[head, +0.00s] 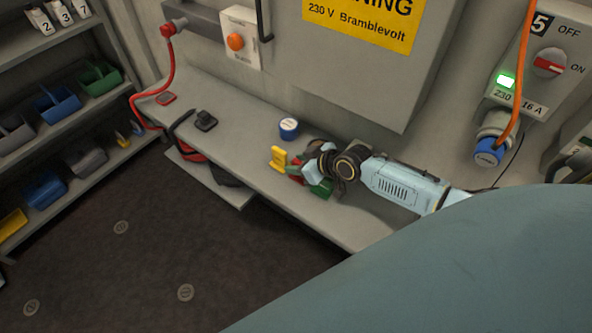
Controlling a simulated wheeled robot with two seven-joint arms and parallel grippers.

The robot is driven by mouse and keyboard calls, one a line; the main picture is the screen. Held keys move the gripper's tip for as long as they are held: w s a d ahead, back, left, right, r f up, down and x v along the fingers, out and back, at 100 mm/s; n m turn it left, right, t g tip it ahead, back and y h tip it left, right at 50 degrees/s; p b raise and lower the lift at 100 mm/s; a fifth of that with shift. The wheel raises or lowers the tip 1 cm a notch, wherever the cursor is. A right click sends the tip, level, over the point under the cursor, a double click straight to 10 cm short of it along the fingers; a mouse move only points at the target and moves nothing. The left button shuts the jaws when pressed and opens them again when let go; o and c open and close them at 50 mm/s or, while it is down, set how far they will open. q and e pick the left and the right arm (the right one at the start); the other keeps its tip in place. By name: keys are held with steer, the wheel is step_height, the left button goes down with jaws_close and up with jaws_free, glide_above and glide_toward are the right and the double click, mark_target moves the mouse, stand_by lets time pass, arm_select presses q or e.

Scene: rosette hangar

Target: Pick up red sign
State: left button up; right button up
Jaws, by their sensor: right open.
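My right gripper (312,165) comes in from the right on a light blue arm and is open above the grey bench (243,122). A red piece (295,168) shows partly beside its fingers, mostly hidden by the gripper. A yellow upright piece (278,158) stands just left of it, and a green block (322,188) is just below the fingers. I cannot tell which red item is the sign. My left gripper is out of view.
A black item (206,121) and a red cable (171,66) are farther left. Shelves with bins (58,103) stand left. A grey cabinet (360,75) hangs above the bench. The dark floor is clear.

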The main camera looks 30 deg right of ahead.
steer(key=shift+x, duration=0.85)
steer(key=shift+s+d+r, duration=0.1)
steer(key=shift+s+r, duration=0.05)
steer(key=shift+s, duration=0.05)
steer(key=shift+c, duration=0.4)
jaws_close()
steer(key=shift+r, duration=0.1)
